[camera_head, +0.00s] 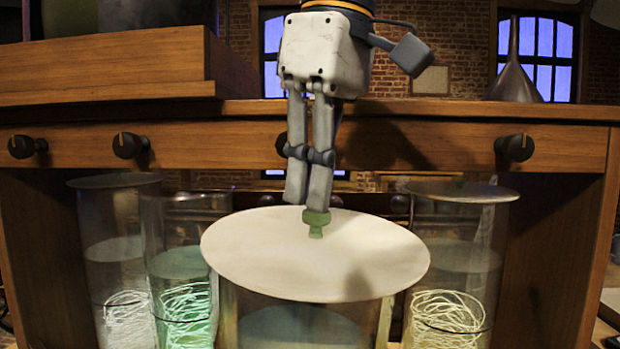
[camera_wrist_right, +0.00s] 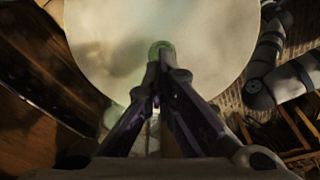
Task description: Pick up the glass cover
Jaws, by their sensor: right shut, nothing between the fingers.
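The glass cover (camera_head: 370,255) is a pale round disc over the front middle jar (camera_head: 300,325). A small green knob (camera_head: 316,222) stands at its middle. My right gripper (camera_head: 308,205) points down from above, its fingers together and empty. Its tips overlap the top of the knob in the head view; I cannot tell whether they touch it. In the right wrist view the cover (camera_wrist_right: 115,45) fills the upper middle, and the closed fingertips (camera_wrist_right: 160,65) lie at the green knob (camera_wrist_right: 162,48). The jar's rim is hidden under the cover. My left gripper is not in view.
Covered glass jars with coiled wire stand to the left (camera_head: 185,270) and right (camera_head: 455,270). A wooden shelf (camera_head: 430,125) with black knobs runs behind my gripper. A wooden box (camera_head: 110,65) and a dark funnel (camera_head: 513,75) are on top of it.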

